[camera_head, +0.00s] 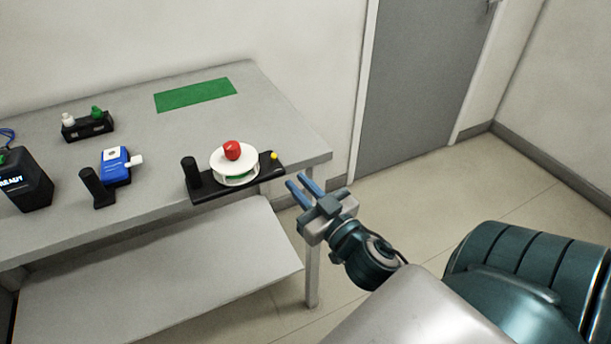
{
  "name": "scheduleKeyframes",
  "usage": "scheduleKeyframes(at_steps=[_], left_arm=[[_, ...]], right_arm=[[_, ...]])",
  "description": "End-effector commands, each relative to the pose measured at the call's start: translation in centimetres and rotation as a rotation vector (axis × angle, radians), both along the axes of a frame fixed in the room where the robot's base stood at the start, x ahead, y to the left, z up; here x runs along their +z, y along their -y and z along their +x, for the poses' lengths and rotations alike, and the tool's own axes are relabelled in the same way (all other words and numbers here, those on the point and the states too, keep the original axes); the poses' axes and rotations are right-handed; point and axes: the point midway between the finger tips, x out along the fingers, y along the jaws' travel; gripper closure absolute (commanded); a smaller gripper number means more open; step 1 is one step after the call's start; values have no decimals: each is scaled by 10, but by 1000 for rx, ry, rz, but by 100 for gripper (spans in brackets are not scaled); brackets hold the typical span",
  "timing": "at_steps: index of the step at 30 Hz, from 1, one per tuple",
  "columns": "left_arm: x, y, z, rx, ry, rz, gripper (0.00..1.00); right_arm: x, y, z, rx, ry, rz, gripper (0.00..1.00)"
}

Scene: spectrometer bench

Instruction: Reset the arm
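My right gripper (302,188) is in the air just off the front right corner of the grey bench (290,130). Its two blue fingers stand a little apart with nothing visible between them. They point up and left toward the bench, and touch nothing that I can see. My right arm comes in from the lower right. My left gripper and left arm are not in view.
Near the bench's front edge stands a black-based device with a white round top and red knob (232,150). Left of it are a blue device (115,166), a black box (24,180) and a black holder (87,126). A green mat (195,95) lies behind. Floor at right is clear.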

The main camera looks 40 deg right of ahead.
Motion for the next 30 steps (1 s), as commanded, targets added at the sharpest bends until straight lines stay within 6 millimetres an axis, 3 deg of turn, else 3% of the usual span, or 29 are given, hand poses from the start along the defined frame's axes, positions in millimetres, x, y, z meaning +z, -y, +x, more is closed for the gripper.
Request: scheduleKeyframes(at_steps=[7, 24, 26, 28, 30], left_arm=[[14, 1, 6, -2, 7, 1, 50], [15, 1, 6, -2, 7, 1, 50], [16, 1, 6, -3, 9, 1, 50], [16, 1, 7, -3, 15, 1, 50], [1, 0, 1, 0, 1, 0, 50]], right_arm=[[-1, -1, -11, 1, 1, 1, 84], [-3, 0, -11, -1, -2, 0, 84], [-10, 2, -8, -8, -18, -3, 84], [-29, 9, -1, -27, -60, -10, 84], [-62, 20, 8, -56, -131, -23, 84]])
